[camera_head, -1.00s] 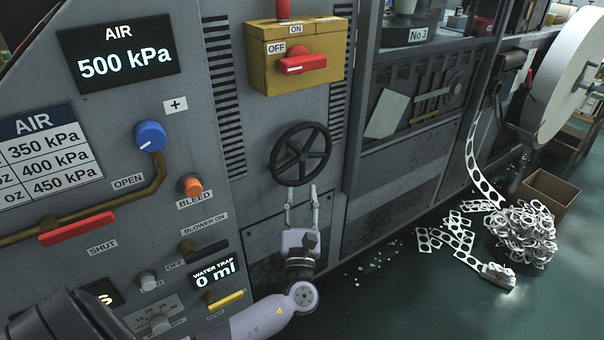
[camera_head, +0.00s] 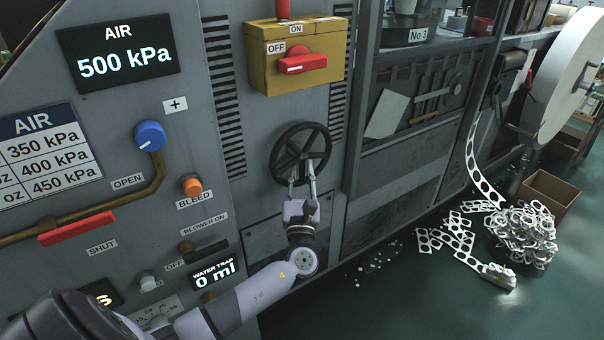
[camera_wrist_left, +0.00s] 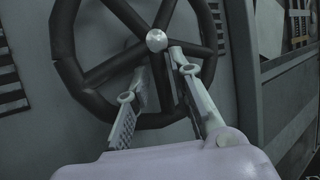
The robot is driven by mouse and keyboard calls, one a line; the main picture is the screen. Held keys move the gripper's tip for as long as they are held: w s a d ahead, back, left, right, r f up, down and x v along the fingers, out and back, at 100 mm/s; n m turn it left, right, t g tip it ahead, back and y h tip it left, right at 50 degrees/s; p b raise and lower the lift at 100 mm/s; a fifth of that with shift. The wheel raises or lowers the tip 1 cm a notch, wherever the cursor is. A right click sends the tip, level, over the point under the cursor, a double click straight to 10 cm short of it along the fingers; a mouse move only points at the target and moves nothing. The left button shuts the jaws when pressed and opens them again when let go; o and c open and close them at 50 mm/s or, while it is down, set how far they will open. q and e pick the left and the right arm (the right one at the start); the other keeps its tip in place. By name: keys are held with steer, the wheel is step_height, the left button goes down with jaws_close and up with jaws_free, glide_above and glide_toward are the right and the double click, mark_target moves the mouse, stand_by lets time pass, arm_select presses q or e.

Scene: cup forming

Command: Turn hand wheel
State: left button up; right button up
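The black hand wheel (camera_head: 300,132) is a spoked ring on the grey machine panel, below the yellow switch box. In the left wrist view the wheel (camera_wrist_left: 62,45) fills the upper left, with a silver hub at its centre. My left gripper (camera_head: 301,172) is at the lower part of the wheel, its two fingers pointing up. In the left wrist view the gripper (camera_wrist_left: 158,88) is open, with its fingers apart on either side of a lower spoke. Whether they touch the spoke or rim is not clear. My right gripper is not in view.
The yellow switch box (camera_head: 293,58) with a red handle sits above the wheel. The blue knob (camera_head: 150,136), orange bleed button (camera_head: 192,185) and red lever (camera_head: 77,229) are to the left. Punched strip scrap and a cardboard box (camera_head: 548,192) lie on the floor at right.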

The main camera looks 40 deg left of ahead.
arm_select(q)
jaws_close()
stand_by(0.4)
steer(key=shift+f, duration=0.1)
